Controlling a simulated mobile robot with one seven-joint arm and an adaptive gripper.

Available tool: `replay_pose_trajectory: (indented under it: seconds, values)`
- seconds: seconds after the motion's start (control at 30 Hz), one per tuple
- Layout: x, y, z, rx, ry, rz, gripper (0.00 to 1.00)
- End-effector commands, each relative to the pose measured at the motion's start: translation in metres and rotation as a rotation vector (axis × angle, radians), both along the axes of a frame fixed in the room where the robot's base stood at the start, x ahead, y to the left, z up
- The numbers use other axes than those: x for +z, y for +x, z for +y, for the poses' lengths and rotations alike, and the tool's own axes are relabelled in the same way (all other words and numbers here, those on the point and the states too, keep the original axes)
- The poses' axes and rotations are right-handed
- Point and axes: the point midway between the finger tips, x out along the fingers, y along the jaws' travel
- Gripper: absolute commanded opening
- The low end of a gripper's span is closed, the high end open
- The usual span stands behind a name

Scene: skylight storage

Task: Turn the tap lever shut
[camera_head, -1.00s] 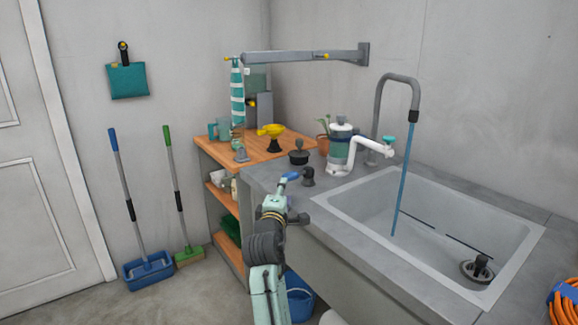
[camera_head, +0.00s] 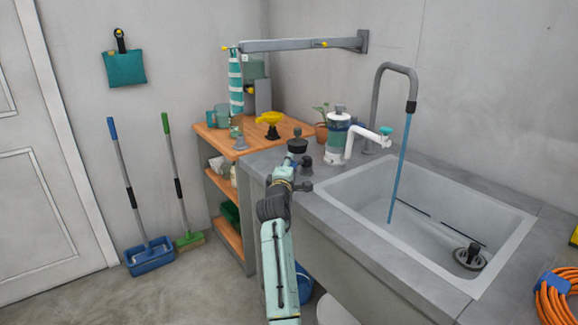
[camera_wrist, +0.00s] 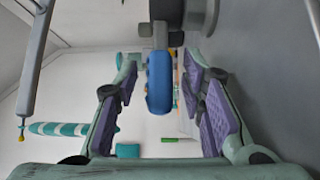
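The tap lever (camera_wrist: 158,84) has a blue grip and shows in the wrist view between my two fingers, with visible gaps on both sides. My gripper (camera_wrist: 160,110) is open around it, its purple pads apart and not touching the grip. In the head view my gripper (camera_head: 287,168) is at the near left corner of the counter and largely hides the lever. A dark fitting (camera_head: 305,164) stands just right of it. The grey gooseneck tap (camera_head: 379,92) has a blue stream of water (camera_head: 399,170) running into the sink (camera_head: 345,199).
A white and teal dispenser (camera_head: 339,136) with a bent white spout and a black-knobbed item (camera_head: 297,145) stand on the counter behind. A wooden shelf (camera_head: 215,132) is at left. A grey wall arm (camera_head: 300,45) spans above. Orange hose (camera_head: 553,300) lies at right.

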Motion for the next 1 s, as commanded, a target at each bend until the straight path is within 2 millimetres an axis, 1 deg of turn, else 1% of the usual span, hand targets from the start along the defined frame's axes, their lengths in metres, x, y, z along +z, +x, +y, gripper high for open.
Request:
replay_pose_trajectory:
  seconds: [0.13, 0.67, 1.0]
  values:
    - [-0.0001, -0.0002, 0.0001, 0.0, 0.0, 0.0, 0.36]
    - [-0.0002, -0.0004, 0.0002, 0.0, -0.001, 0.0, 0.01]
    - [-0.0003, -0.0004, 0.0002, 0.0, -0.001, 0.0, 0.0]
